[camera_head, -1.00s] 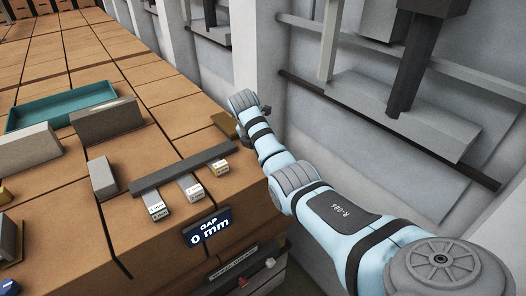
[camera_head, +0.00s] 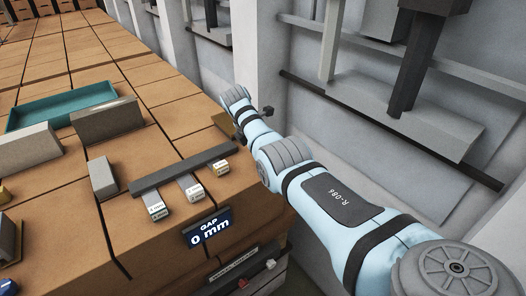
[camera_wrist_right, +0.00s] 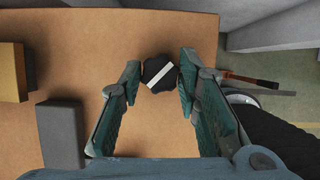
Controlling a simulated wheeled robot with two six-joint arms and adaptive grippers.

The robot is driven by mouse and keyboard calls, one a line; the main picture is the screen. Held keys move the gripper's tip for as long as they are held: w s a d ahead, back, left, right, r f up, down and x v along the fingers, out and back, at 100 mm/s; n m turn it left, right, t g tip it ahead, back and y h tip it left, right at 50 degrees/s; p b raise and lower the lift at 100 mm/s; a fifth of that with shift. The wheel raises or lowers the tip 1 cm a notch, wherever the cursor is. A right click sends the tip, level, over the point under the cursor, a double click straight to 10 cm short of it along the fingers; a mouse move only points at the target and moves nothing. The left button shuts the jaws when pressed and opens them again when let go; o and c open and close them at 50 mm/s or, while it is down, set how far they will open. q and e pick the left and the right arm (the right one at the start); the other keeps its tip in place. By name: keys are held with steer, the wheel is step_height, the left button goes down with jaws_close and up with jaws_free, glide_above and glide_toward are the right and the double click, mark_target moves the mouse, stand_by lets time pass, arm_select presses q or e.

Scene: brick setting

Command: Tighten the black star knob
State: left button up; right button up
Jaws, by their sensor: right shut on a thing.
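The black star knob (camera_wrist_right: 154,84), with a white stripe across its top, sits between the fingertips of my right gripper (camera_wrist_right: 159,68) in the right wrist view. The gripper is shut on the knob; the stripe runs diagonally. In the head view my right arm reaches in from the lower right to the far right edge of the bench. There its gripper and the knob cannot be made out. My left gripper is in neither view.
A dark bar with small labelled blocks (camera_head: 190,187) lies near the bench's front edge. A teal tray (camera_head: 62,105) and grey blocks (camera_head: 102,177) stand further left. In the wrist view a brown block (camera_wrist_right: 12,72) and a grey block (camera_wrist_right: 62,135) lie left of the gripper.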

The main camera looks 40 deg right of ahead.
steer(key=o, duration=1.1)
steer(key=shift+o, duration=0.2)
steer(key=shift+r, duration=0.1)
steer(key=v, duration=1.2)
steer(key=shift+a, duration=0.15)
